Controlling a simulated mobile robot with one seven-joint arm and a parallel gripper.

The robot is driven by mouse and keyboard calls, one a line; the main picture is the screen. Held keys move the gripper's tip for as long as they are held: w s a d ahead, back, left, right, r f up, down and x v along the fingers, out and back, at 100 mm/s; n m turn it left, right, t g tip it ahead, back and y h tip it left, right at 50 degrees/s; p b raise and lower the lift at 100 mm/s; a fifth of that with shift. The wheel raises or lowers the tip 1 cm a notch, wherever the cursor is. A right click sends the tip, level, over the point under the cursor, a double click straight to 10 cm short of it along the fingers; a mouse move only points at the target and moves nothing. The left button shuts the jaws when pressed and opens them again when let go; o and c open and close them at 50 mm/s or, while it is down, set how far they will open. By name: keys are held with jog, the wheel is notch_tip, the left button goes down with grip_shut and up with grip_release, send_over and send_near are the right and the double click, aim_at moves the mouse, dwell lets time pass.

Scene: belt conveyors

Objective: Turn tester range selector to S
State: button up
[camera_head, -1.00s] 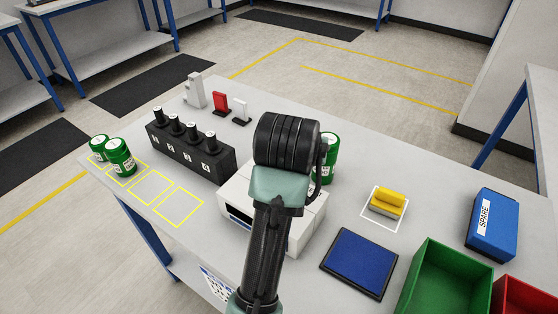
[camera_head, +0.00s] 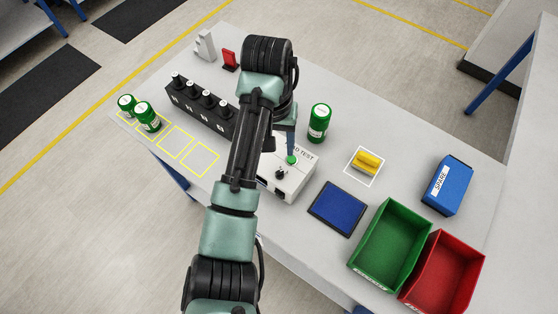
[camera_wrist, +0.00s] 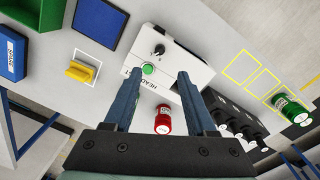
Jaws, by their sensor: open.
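The white tester (camera_head: 291,182) stands on the bench, with lettering ending in "TEST", a green button (camera_head: 291,160) and a small black selector knob (camera_head: 281,174). The wrist view shows the knob (camera_wrist: 159,50) above the green button (camera_wrist: 148,69). The knob's marks, including any S, are too small to read. My gripper (camera_wrist: 160,77) is open and empty, its two blue fingers apart over the tester. The knob lies beyond the fingertips, apart from them. In the head view one finger shows near the button and my arm hides part of the tester.
A blue mat (camera_head: 337,208), yellow block (camera_head: 367,162), green bin (camera_head: 362,258) and red bin (camera_head: 410,293) lie to the right. A red can (camera_wrist: 163,120) shows between my fingers.

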aim_at(279, 172)
jog(key=f, duration=0.4)
jog(key=f+p, duration=0.1)
jog(key=f, duration=0.7)
jog(key=shift+d+p, duration=0.3)
jog(key=shift+p, duration=0.1)
jog(key=shift+c, duration=0.4)
grip_shut()
